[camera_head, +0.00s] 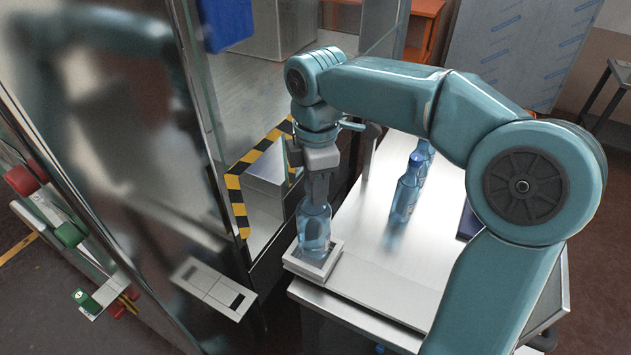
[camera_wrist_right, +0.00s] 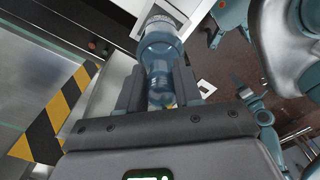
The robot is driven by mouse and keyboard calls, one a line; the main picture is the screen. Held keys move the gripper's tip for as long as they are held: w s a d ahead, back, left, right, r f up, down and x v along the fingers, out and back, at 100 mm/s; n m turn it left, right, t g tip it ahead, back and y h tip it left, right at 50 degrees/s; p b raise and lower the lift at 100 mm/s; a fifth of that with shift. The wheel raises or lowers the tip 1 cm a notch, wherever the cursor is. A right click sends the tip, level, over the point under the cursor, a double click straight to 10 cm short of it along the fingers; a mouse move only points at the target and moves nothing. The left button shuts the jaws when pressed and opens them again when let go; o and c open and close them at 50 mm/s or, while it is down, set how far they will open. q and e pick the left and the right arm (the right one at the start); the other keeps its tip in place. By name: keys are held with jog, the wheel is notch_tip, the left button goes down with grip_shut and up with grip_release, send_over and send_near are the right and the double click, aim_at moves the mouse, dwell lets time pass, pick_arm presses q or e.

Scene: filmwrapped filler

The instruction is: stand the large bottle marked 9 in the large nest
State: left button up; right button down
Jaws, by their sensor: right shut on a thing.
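A clear blue bottle (camera_head: 313,229) is held upright by its neck in my right gripper (camera_head: 318,188). The same bottle shows between the two fingers in the right wrist view (camera_wrist_right: 160,48). Its base is over or inside a square, pale-rimmed nest (camera_head: 302,271) at the near left corner of the steel table. I cannot tell whether the base touches the nest floor. The nest's pale rim also shows behind the bottle in the right wrist view (camera_wrist_right: 178,12). No number is readable on the bottle. My left gripper is not in view.
Two more blue bottles (camera_head: 404,194) (camera_head: 426,151) stand farther back on the steel table (camera_head: 375,275). Left of the nest is a glass-fronted cabinet with a yellow-black striped edge (camera_head: 238,205). The table's front stretch right of the nest is clear.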

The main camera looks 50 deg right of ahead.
jog(key=shift+f+b, duration=0.75)
jog(key=shift+f, duration=0.35)
jog(key=c, duration=0.7)
grip_release()
notch_tip(320, 180, up, 16)
jog(key=p, duration=0.3)
jog(key=shift+s+d+r, duration=0.1)
jog(key=shift+r, duration=0.1)
